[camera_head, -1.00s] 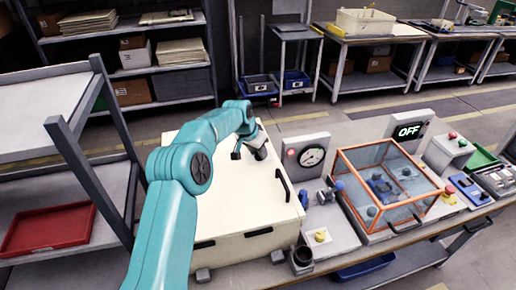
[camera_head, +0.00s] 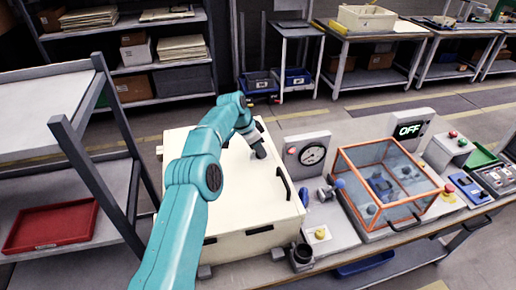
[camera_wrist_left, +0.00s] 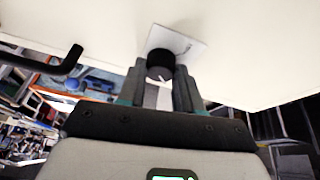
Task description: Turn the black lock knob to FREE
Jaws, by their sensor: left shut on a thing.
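The black lock knob (camera_wrist_left: 160,62) shows in the left wrist view. It stands out from a small pale plate (camera_wrist_left: 184,44) on a cream panel, and a thin white mark shows near its edge. My left gripper (camera_wrist_left: 160,88) is shut on the knob, with one finger at each side. Any lettering on the plate is too blurred to read. In the head view my left gripper (camera_head: 259,150) is over the top of the cream cabinet (camera_head: 275,225), and the knob is hidden there. My right gripper is not in view.
A black handle (camera_head: 284,184) stands on the cabinet's right side. To the right are a round gauge (camera_head: 312,155), an orange-framed clear box (camera_head: 385,185) and a display reading OFF (camera_head: 409,131). A grey rack with a red tray (camera_head: 50,226) stands at the left.

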